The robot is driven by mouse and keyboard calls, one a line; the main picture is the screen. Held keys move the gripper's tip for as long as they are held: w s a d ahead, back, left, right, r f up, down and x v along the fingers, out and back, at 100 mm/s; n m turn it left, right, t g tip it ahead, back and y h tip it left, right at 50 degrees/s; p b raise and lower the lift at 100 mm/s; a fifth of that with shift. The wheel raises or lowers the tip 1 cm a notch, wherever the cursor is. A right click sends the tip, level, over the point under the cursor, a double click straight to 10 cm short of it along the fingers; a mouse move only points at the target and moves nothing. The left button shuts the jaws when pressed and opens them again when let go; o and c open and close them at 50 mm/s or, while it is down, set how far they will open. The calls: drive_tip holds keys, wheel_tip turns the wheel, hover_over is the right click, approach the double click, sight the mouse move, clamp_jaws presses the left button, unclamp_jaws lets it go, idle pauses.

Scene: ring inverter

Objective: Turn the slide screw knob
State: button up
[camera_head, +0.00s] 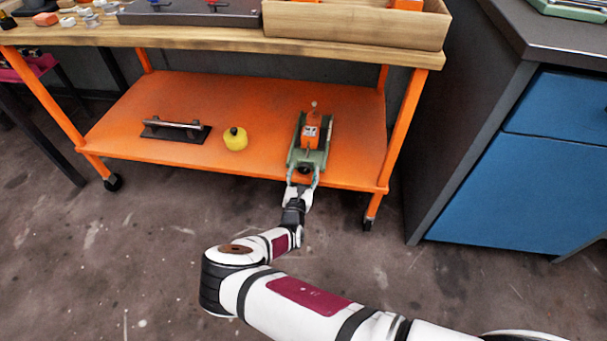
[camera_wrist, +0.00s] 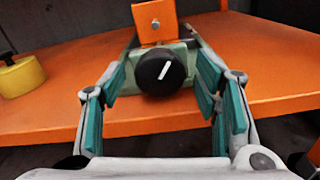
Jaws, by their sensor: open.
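The slide screw knob (camera_wrist: 160,72) is round and black with a white line on its face, tilted up to the right in the wrist view. It sits on the near end of a green slide device (camera_head: 306,156) with an orange block (camera_head: 311,131) on top. The device rests on the orange lower shelf. My gripper (camera_wrist: 167,100) is open, with teal finger pads on either side of the knob. A gap shows between each pad and the knob. In the head view my gripper (camera_head: 304,184) reaches the shelf's front edge, and the knob (camera_head: 304,169) is small there.
A yellow round object (camera_head: 235,139) and a dark plate with a metal bar (camera_head: 176,128) stand left on the orange shelf (camera_head: 265,92). The wooden worktop (camera_head: 215,39) lies above. A blue cabinet (camera_head: 515,195) stands right. The floor in front is clear.

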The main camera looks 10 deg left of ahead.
drive_tip(key=shift+c, duration=0.3)
drive_tip(key=c, duration=1.1)
drive_tip(key=shift+n, duration=0.4)
drive_tip(key=shift+n, duration=2.6)
drive_tip(key=o, duration=1.2)
drive_tip(key=shift+c, duration=0.2)
